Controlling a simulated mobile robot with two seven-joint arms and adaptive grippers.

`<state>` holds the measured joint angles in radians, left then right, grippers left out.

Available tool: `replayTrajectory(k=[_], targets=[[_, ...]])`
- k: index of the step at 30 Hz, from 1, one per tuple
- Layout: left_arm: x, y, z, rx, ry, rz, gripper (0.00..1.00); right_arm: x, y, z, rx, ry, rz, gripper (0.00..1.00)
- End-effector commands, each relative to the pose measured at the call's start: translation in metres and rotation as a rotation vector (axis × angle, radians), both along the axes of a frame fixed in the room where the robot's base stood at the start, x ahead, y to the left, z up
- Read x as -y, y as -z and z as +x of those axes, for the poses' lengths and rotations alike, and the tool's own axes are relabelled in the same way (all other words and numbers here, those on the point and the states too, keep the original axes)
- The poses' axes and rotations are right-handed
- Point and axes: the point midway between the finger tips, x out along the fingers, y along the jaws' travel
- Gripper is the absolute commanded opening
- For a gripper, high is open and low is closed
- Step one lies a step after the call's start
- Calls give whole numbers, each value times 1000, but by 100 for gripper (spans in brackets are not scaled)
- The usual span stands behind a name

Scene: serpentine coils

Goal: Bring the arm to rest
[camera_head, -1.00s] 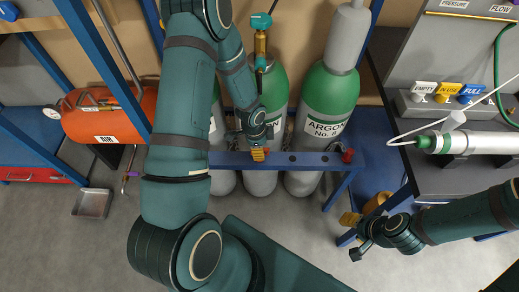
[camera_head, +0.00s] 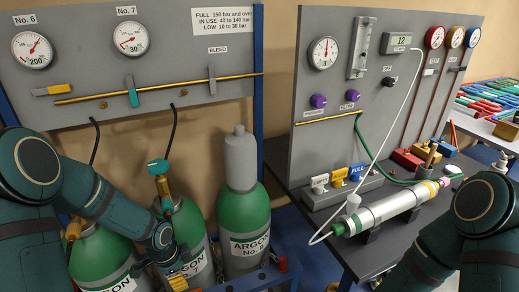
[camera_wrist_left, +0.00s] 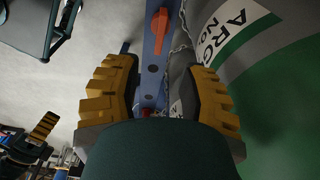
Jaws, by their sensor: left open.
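My left arm comes in from the left in the head view. Its dark green gripper with yellow pads (camera_head: 177,281) is low in front of the green argon cylinders. In the left wrist view the left gripper (camera_wrist_left: 160,88) is open, its two yellow fingers well apart. The blue rack rail (camera_wrist_left: 152,70) shows between and beyond them, with nothing held. A red clamp handle (camera_wrist_left: 159,30) is on the rail. My right arm shows at the lower right of the head view, its gripper out of frame. A yellow-padded gripper, likely my right (camera_wrist_left: 42,128), shows at the left wrist view's lower left.
An argon cylinder (camera_head: 243,208) stands right of the left gripper; another (camera_head: 187,222) with a teal-topped valve stands behind it. A gauge panel (camera_head: 150,85) is above. The right bench holds a small cylinder (camera_head: 390,208), a white hose and tags. An argon cylinder (camera_wrist_left: 285,90) is close beside the left gripper.

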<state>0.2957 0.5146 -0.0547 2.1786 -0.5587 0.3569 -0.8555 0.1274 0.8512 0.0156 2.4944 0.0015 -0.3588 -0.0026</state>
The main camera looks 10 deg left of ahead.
Motion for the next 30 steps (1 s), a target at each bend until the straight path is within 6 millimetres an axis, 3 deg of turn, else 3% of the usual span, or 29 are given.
replayTrajectory(k=[2, 5, 9, 13, 19, 30], targets=[[15, 7, -3, -3, -44, -31, 41, 0, 0, 1, 2, 1, 0, 47], [55, 24, -11, -15, -187, -116, 41, 0, 0, 1, 1, 0, 0, 47], [125, 53, -35, -71, -539, -256, 41, 0, 0, 1, 1, 0, 0, 47], [166, 70, -62, -132, -851, -318, 41, 0, 0, 1, 1, 0, 0, 47], [186, 82, -84, -167, -1110, -337, 41, 0, 0, 1, 1, 0, 0, 47], [187, 82, -85, -168, -1132, -339, 41, 0, 0, 1, 1, 0, 0, 47]])
